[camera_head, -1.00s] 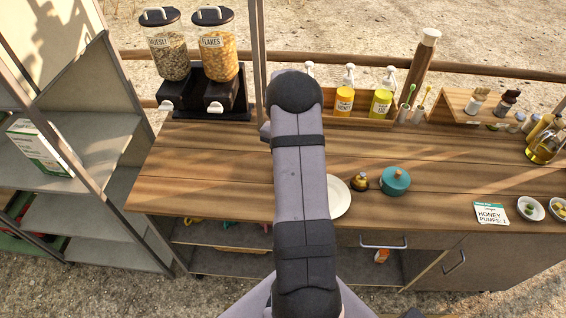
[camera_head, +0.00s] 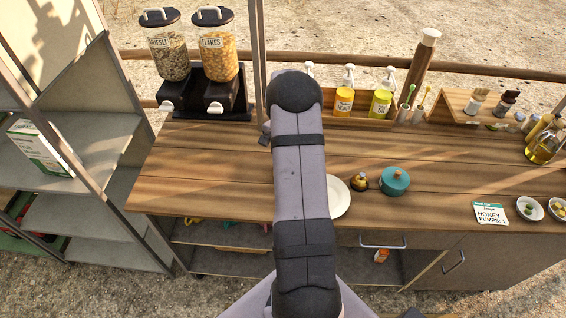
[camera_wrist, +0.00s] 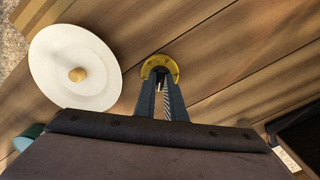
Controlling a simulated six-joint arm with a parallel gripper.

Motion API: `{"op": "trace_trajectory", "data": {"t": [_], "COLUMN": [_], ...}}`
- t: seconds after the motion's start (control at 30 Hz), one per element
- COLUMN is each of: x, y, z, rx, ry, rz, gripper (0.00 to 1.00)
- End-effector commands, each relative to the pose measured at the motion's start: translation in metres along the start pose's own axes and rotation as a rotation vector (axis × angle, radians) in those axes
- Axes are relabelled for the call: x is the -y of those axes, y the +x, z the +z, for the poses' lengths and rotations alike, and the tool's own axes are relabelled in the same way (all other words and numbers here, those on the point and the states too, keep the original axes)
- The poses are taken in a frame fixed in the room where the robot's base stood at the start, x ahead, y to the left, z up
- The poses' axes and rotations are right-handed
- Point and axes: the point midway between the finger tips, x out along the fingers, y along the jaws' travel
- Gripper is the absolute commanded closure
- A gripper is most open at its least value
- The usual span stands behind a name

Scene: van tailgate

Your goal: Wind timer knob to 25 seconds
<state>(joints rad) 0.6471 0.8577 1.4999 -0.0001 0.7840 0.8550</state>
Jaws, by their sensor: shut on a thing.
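A round yellow timer knob (camera_wrist: 160,67) with dark marks on its rim sits on the wooden counter in the wrist view. My gripper (camera_wrist: 160,80) points at it, with its two dark fingers shut on it. The fingers cover its near side, so its set value cannot be read. In the head view my arm hides the timer and the gripper tips.
A white disc (camera_wrist: 75,68) with a wooden knob lies beside the gripper. Cereal dispensers (camera_head: 213,60) stand back left. The left counter (camera_head: 200,165) is clear.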

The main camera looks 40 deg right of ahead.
Motion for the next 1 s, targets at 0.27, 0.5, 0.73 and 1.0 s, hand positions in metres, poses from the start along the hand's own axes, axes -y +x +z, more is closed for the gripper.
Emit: {"op": "trace_trajectory", "data": {"t": [0.27,0.5,0.73,1.0], "x": [0.0005,0.0004,0.0004,0.0004], "y": [-0.0005,-0.0008,-0.0006,-0.0005], "z": [-0.0003,-0.0003,-0.0003,-0.0003], "rx": [-0.001,-0.001,-0.001,-0.001], "ry": [0.042,0.113,0.247,0.253], "rz": [-0.001,-0.001,-0.001,-0.001], "gripper": [0.95,0.95,0.95,0.95]}}
